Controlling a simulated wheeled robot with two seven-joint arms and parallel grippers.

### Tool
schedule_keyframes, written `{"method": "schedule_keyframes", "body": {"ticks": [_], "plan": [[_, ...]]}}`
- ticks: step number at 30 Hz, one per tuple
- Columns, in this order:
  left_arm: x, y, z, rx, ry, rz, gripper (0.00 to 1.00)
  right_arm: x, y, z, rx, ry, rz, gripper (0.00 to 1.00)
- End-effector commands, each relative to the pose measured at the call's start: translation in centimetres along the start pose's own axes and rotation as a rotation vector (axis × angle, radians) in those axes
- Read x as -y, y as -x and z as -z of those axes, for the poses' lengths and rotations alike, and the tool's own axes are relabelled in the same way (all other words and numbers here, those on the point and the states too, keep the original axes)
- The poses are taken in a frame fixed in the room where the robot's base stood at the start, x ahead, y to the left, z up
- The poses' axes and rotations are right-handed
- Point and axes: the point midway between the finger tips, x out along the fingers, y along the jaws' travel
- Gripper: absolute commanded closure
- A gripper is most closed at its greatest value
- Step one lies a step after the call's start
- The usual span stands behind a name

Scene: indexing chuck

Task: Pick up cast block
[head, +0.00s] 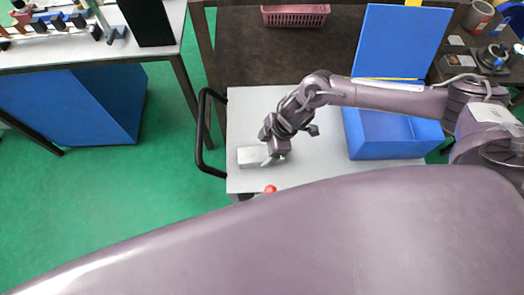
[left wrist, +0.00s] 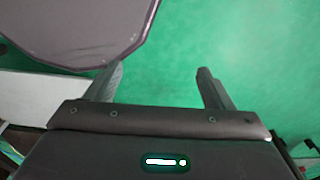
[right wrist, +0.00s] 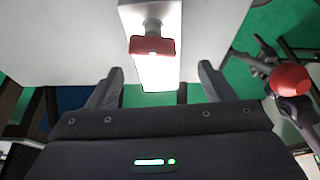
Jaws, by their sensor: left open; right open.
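A pale silver block (head: 249,156), which looks like the cast block, lies near the left edge of the grey cart top. In the right wrist view the bright block (right wrist: 157,75) shows between the two finger lines, with a red piece (right wrist: 153,45) on it. My right gripper (head: 271,157) is open at the block's right end in the head view. Its fingers (right wrist: 161,70) stand apart, one on each side of the block in the picture; I see no clear contact. My left gripper (left wrist: 161,70) is open and empty over green floor, hidden in the head view.
A blue open box (head: 385,135) stands on the cart's right side. A black handle (head: 205,130) rises at the cart's left edge. A red knob (head: 270,188) sits at its front edge, also in the right wrist view (right wrist: 290,80). A pink basket (head: 295,15) is behind.

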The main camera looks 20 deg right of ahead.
Motion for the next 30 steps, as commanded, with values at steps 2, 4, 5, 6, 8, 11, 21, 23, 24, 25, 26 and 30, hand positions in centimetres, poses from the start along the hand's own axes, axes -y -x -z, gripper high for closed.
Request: {"method": "schedule_keyframes", "body": {"ticks": [2,4,5,6,8,11,21,23,24,25,26,30], "plan": [[0.7,0.8,-0.9,0.014,0.0,0.008,0.25,0.1,-0.8,-0.1,0.003,-0.002,0.002,0.25],[1.0,1.3,-1.4,0.022,-0.001,0.012,0.25,0.1,-1.8,-0.3,0.002,-0.002,0.003,0.25],[1.1,1.5,-1.4,0.023,-0.001,0.013,0.25,0.1,-2.2,-0.4,0.003,-0.002,0.002,0.25],[1.1,1.5,-1.4,0.022,-0.001,0.012,0.25,0.1,-2.9,-0.4,0.002,-0.001,0.002,0.25],[0.9,1.6,-1.2,0.019,-0.001,0.01,0.25,0.1,-3.7,-0.4,0.002,-0.001,0.001,0.25],[-0.2,1.7,-0.3,0.007,0.001,-0.003,0.25,0.1,-4.5,-0.5,0.002,-0.002,0.0,0.25],[-0.9,1.6,1.1,-0.014,-0.004,-0.012,0.25,0.1,-4.7,-0.6,0.001,-0.001,0.0,0.36],[-0.7,1.6,0.9,-0.011,-0.005,-0.009,0.25,0.1,-4.7,-0.6,0.001,-0.001,0.0,0.44],[-0.6,1.6,0.8,-0.01,-0.004,-0.008,0.25,0.1,-4.7,-0.6,0.001,-0.001,0.0,0.49],[-0.5,1.6,0.7,-0.008,-0.004,-0.007,0.25,0.1,-4.7,-0.5,0.001,-0.001,0.0,0.53],[-0.5,1.6,0.7,-0.008,-0.004,-0.007,0.25,0.1,-4.7,-0.6,0.001,-0.001,0.0,0.57],[-0.5,1.6,0.5,-0.005,-0.002,-0.006,0.25,0.0,-4.7,-0.5,0.001,-0.001,0.0,0.76]]}}
